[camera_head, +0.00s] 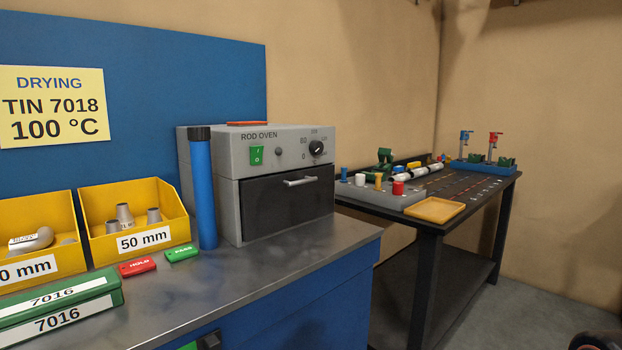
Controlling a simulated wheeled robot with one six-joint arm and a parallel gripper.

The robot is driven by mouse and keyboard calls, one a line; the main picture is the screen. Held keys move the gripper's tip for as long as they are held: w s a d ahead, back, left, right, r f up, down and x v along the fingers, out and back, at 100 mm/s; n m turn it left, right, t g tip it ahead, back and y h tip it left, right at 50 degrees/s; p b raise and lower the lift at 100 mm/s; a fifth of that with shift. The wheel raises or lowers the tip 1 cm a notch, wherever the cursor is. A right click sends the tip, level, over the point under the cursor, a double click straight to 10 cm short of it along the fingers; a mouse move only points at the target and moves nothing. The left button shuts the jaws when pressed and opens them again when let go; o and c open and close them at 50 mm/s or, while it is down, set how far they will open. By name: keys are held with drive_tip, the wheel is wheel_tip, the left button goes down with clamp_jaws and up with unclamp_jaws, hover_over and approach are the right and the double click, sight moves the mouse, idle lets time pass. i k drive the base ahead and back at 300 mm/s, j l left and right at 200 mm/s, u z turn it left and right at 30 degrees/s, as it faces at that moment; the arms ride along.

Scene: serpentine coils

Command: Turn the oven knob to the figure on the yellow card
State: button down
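The yellow card (54,106) is on the blue back panel at the left and reads "DRYING TIN 7018 100 °C". The grey rod oven (262,182) stands on the metal bench, its dark door (289,201) shut. The black oven knob (316,148) is at the right of the oven's front panel, with a white mark on it. Figures 0 and 60 show to its left; the figures above and to its right are too small to read surely. A green switch (256,155) sits at the panel's left. My gripper is not in view.
A blue upright tube (202,190) stands close to the oven's left side. The bench top before the oven is clear. A dark table (440,221) with fittings stands right.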

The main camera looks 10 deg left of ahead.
sight(316, 146)
drive_tip(key=i+l+z, duration=0.25)
drive_tip(key=z, duration=0.15)
drive_tip(key=i+l+z, duration=0.2)
drive_tip(key=z, duration=0.15)
drive_tip(key=i+l+z, duration=0.1)
drive_tip(key=i+z, duration=0.5)
drive_tip(key=z, duration=0.2)
drive_tip(key=i+l, duration=0.15)
drive_tip(key=i, duration=0.65)
drive_tip(key=i+u, duration=0.25)
drive_tip(key=u, duration=0.25)
drive_tip(key=i+l+u, duration=0.2)
drive_tip(key=u, duration=0.3)
drive_tip(key=i+l+u, duration=0.2)
drive_tip(key=u, duration=0.25)
drive_tip(key=i+l+u, duration=0.1)
drive_tip(key=u, duration=0.4)
drive_tip(key=i+l+u, duration=0.1)
drive_tip(key=l+u, duration=0.15)
drive_tip(key=u, duration=0.2)
drive_tip(key=l+u, duration=0.2)
drive_tip(key=u, duration=0.3)
drive_tip(key=i+l+u, duration=0.1)
drive_tip(key=l+u, duration=0.15)
drive_tip(key=u, duration=0.25)
drive_tip(key=l+u, duration=0.8)
drive_tip(key=k+j, duration=0.05)
drive_tip(key=j, duration=0.05)
